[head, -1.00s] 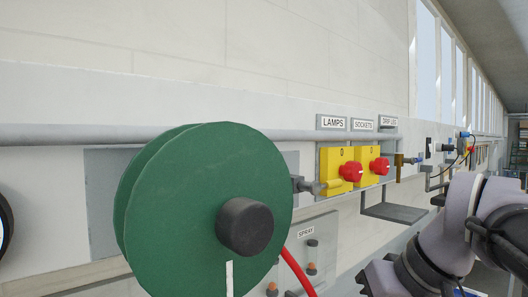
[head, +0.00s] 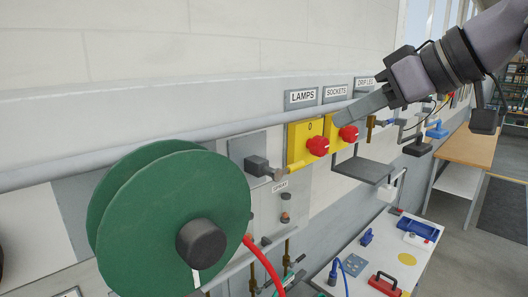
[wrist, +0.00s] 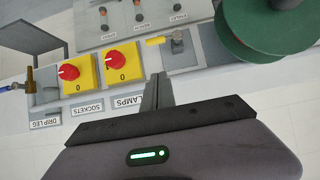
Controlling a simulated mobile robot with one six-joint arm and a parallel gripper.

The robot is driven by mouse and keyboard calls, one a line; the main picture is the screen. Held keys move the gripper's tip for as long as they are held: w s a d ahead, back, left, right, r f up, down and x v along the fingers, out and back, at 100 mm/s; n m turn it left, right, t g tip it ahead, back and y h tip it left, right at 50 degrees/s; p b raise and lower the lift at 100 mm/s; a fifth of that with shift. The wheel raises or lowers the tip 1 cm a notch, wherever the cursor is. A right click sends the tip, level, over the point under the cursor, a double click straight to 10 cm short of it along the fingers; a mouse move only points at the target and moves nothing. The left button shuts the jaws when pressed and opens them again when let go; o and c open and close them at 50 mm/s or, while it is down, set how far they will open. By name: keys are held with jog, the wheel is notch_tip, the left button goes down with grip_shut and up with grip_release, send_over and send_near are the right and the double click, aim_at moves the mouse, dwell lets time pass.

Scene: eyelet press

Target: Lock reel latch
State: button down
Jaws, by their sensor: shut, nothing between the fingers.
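The green reel (head: 165,210) with its dark hub (head: 201,243) stands out from the wall at the left in the head view. Its rim shows at the upper right in the wrist view (wrist: 262,28). Beside it a dark block with a short lever (head: 259,167), which looks like the latch, sits on a grey plate. In the wrist view this block (wrist: 178,40) has a short yellow piece at its left side. My gripper (head: 345,118) is shut and empty, in front of the switches in the head view. In the wrist view its fingers (wrist: 158,82) point towards the block, apart from it.
Yellow switch boxes with red knobs (head: 318,146) (head: 348,134) are on the wall right of the latch. A grey pipe (head: 130,153) runs along the wall. A small shelf (head: 364,169) juts out below. A red hose (head: 265,265) hangs from the reel. A bench (head: 380,250) with tools stands below.

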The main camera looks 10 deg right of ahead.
send_over(290, 169)
jog(key=d, duration=0.3)
notch_tip(290, 169, down, 5)
jog(key=shift+f+p, duration=0.35)
jog(key=shift+f, duration=1.6)
